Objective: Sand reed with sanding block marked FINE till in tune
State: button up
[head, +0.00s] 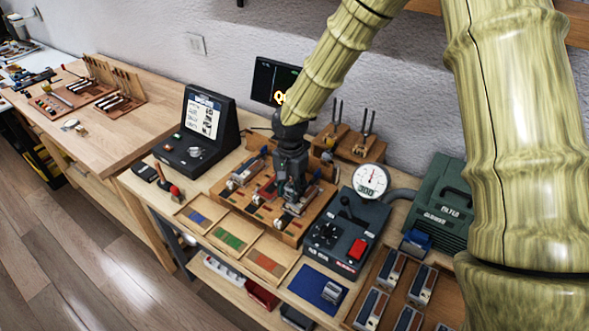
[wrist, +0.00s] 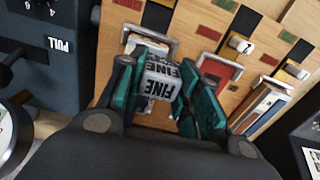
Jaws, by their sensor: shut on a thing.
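My gripper (wrist: 158,95) is shut on a pale sanding block (wrist: 157,82) whose faces read FINE. The block sits between the teal fingers, over the wooden fixture board (wrist: 228,18). A metal clamp frame (wrist: 149,42) is just beyond the block, with a light piece partly showing in it. The reed itself is hidden or too small to make out, and I cannot tell whether the block touches anything. In the head view my gripper (head: 291,190) is low over the same board (head: 262,205), and the block cannot be made out there.
A dark control box (head: 345,232) with a round gauge (head: 370,180) stands right of the board. A tray with coloured strips (head: 232,240) lies in front; a screen (head: 203,118) stands left.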

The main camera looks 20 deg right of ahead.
jog(key=shift+s+d+r, duration=0.15)
jog(key=shift+d, duration=0.05)
jog(key=shift+s+d, duration=0.2)
jog(key=shift+s, duration=0.15)
jog(key=shift+s+d, duration=0.3)
jog(key=shift+s, duration=0.1)
jog(key=shift+w+a, duration=0.2)
jog(key=shift+a, duration=0.05)
jog(key=shift+w+a, duration=0.2)
jog(key=shift+w, duration=0.1)
jog(key=shift+w+a, duration=0.15)
jog(key=shift+w, duration=0.15)
jog(key=shift+w+a, duration=0.15)
jog(key=shift+w, duration=0.05)
jog(key=shift+r+p, duration=0.75)
jog(key=shift+r, duration=0.05)
jog(key=shift+s+r+p, duration=0.15)
jog(key=shift+r+p, duration=0.2)
jog(key=shift+r, duration=0.25)
jog(key=shift+r+p, duration=0.55)
jog(key=shift+r, duration=0.15)
jog(key=shift+r+p, duration=1.3)
jog(key=shift+r, duration=0.6)
